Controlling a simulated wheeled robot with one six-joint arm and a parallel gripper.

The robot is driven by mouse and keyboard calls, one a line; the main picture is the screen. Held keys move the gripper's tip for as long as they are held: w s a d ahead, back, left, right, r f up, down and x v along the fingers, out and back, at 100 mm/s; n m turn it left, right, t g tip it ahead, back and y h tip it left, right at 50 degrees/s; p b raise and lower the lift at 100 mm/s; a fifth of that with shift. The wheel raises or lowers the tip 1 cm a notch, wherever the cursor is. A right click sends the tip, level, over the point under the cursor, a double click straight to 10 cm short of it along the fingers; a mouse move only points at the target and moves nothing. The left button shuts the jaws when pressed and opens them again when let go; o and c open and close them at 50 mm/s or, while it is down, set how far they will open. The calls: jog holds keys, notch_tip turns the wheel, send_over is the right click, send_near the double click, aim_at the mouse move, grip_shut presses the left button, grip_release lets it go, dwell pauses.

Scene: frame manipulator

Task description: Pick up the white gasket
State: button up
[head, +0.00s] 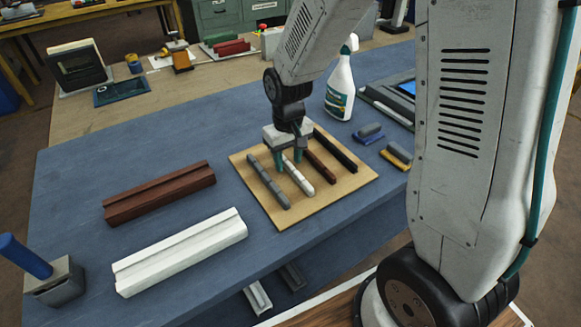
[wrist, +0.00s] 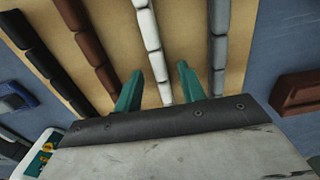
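The white gasket (head: 299,179) is a segmented strip lying on a tan board (head: 346,184), between a grey strip and a brown strip. Part of it is hidden behind my gripper in the head view. My gripper (head: 288,168) is over the board, at the white gasket. In the wrist view, the two teal fingers of my gripper (wrist: 160,72) stand apart, with the white gasket (wrist: 151,38) running between them. The fingers look clear of it on both sides. I cannot tell how high the fingertips are above the board.
The grey strip (head: 268,182), brown strip (head: 321,167) and black strip (head: 336,148) lie close by on the board. A brown profile (head: 160,193) and a white profile (head: 180,252) lie left on the blue table (head: 90,165). A spray bottle (head: 341,88) stands behind the board.

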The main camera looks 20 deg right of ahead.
jog(key=shift+f, duration=0.2)
grip_shut()
jog(key=shift+r, duration=0.15)
